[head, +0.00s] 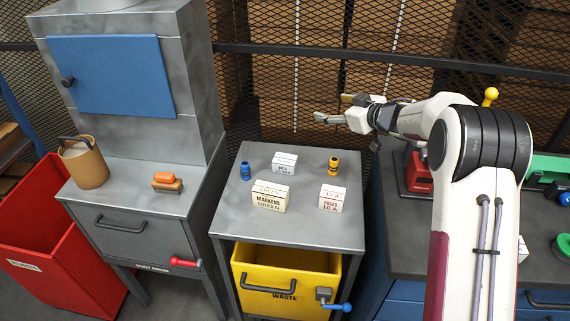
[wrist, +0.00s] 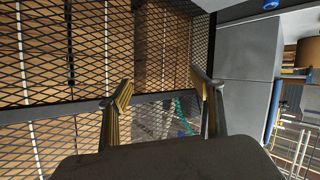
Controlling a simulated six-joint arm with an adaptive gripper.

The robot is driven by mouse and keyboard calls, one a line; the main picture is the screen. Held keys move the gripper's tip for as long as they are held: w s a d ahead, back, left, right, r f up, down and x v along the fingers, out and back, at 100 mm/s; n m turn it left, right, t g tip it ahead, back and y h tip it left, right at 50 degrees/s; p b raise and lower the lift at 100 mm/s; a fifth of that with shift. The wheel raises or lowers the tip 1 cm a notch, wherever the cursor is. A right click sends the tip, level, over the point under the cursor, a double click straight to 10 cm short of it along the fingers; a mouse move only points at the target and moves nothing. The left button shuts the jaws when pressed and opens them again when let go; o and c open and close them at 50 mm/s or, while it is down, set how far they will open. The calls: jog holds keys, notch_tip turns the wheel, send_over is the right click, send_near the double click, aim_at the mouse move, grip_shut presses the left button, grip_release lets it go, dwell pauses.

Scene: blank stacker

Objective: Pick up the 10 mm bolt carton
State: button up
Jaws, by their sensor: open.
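Three white cartons stand upright on the grey stand. The back carton (head: 285,162) has small lettering that I cannot read surely; it may be the 10 mm bolt carton. The front left carton (head: 269,197) reads markers, green. The front right carton (head: 332,198) reads fuses, 10 A. My gripper (head: 337,108) is raised above and behind the stand, to the right of the back carton and apart from it. It is open and empty. In the wrist view my gripper (wrist: 163,86) has its two fingers spread, with no carton between or near them.
The grey stand (head: 230,222) also holds a blue item (head: 245,171) at left and a yellow item (head: 333,166) at right. A yellow waste bin (head: 262,283) sits below its top. Wire mesh (head: 290,75) rises behind. A grey cabinet (head: 135,195) stands at left.

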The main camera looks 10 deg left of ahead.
jog(key=s+a+f+n+g+y, duration=0.1)
jog(key=a+f+g+y, duration=0.15)
jog(key=f, duration=0.45)
jog(key=n+g, duration=0.2)
jog(key=g, duration=0.1)
send_near(286, 159)
jog(key=shift+w+a+f+y, duration=0.15)
jog(key=shift+w+f+y, duration=0.1)
jog(key=shift+w, duration=0.35)
jog(key=shift+s+a+f, duration=0.1)
jog(key=shift+s+f, duration=0.15)
jog(key=shift+f, duration=0.1)
jog(key=shift+x, duration=1.25)
jog(key=shift+x, duration=2.6)
jog(key=shift+a+r, duration=0.1)
jog(key=shift+r, duration=0.05)
jog(key=shift+c, duration=0.3)
jog(key=c, duration=1.5)
